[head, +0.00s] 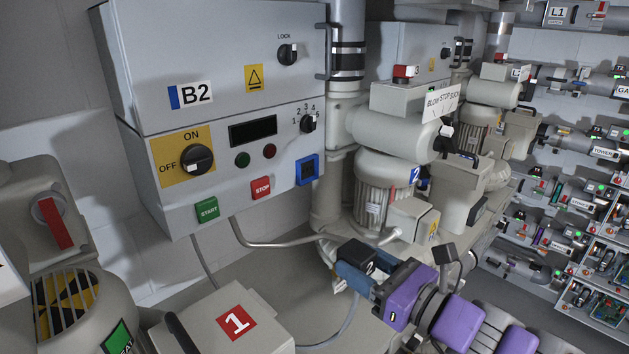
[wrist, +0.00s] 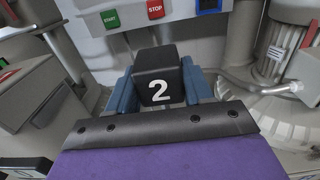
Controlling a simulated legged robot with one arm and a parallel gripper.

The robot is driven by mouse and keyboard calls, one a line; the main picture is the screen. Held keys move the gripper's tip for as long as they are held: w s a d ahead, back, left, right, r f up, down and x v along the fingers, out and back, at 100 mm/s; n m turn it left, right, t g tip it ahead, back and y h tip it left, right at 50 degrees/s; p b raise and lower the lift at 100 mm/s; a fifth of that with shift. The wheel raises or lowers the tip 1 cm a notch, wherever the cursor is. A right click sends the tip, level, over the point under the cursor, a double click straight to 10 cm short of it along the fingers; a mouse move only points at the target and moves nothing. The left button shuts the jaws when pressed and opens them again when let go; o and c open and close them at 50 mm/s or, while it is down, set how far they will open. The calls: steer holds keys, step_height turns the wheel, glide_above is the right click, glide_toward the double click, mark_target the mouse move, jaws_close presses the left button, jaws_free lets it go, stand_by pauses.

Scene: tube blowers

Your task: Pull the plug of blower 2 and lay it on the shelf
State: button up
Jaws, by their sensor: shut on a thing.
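The black plug (head: 372,257) with a white 2 is between the blue fingers of my gripper (head: 352,272), which is shut on it. The wrist view shows the plug (wrist: 158,82) with its 2 facing the camera and a finger on each side. Blower 2 (head: 385,185), a beige machine with a blue 2 label, stands behind the plug. The grey control box B2 (head: 215,110) hangs at the left, with a blue-framed square (head: 307,170) at its lower right. The plug's far end and any contact there are hidden.
A beige box marked 1 (head: 225,325) stands at the lower left, near a yellow-and-black fan grille (head: 65,305). A pale flat surface (head: 365,333) lies below my gripper, with a thin cable (head: 345,325) over it. Grey conduit (head: 275,243) runs below the control box.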

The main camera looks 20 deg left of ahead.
steer(key=shift+f+b, duration=12.6)
steer(key=shift+f, duration=0.15)
steer(key=shift+a, duration=0.15)
